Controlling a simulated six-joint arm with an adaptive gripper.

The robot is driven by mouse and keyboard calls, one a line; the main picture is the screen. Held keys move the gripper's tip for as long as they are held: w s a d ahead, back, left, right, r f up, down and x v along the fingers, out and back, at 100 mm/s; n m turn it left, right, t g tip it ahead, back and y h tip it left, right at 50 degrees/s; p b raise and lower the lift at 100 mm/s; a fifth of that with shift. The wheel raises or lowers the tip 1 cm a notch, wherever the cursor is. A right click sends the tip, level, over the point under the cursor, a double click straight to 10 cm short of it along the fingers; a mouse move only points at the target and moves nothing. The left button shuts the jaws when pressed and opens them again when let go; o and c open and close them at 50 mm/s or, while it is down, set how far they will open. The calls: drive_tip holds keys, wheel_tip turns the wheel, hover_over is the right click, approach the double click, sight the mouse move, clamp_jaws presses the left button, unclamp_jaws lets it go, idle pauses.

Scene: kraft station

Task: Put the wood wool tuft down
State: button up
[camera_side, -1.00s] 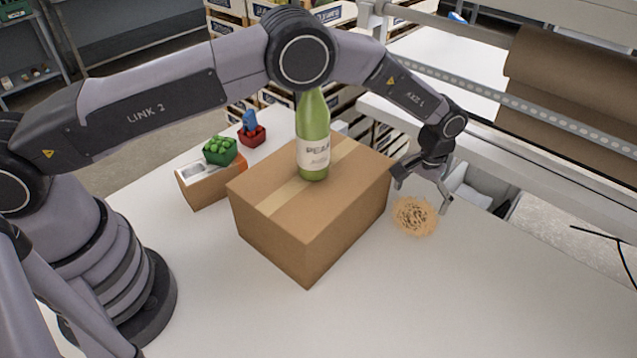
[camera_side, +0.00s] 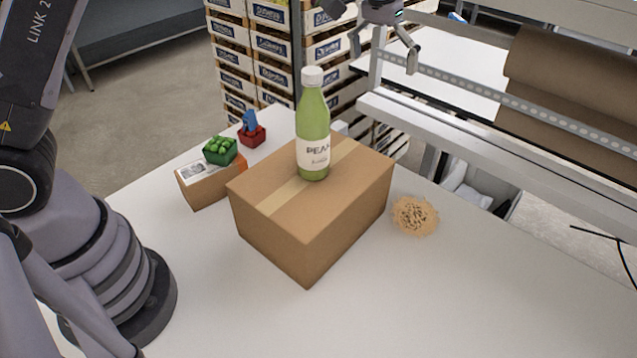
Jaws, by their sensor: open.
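The wood wool tuft (camera_side: 415,216) is a round, tan, stringy clump. It lies on the white table (camera_side: 400,290), just right of the large cardboard box and apart from it. My gripper (camera_side: 384,58) is at the top of the picture, high above the table and well away from the tuft. Its fingers are spread open with nothing between them.
A green bottle with a white cap (camera_side: 314,125) stands upright on the closed cardboard box (camera_side: 290,235). Behind it are a small carton (camera_side: 205,187), a green punnet (camera_side: 220,151) and a red punnet (camera_side: 252,136). The table front is clear. Stacked crates (camera_side: 240,60) stand beyond the table.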

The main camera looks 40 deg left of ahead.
drive_tip(key=s+a+r+t, duration=0.2)
drive_tip(key=s+a+r, duration=1.05)
drive_tip(key=s, duration=0.35)
drive_tip(key=s+a+f+t, duration=0.1)
drive_tip(key=s+a, duration=0.2)
drive_tip(key=s, duration=0.5)
drive_tip(key=s+a+f+t, duration=0.1)
drive_tip(key=s+a+f, duration=0.1)
drive_tip(key=s, duration=0.7)
drive_tip(key=shift+s+a+f+y, duration=0.2)
drive_tip(key=shift+a+f+y, duration=0.1)
drive_tip(key=shift+a, duration=0.1)
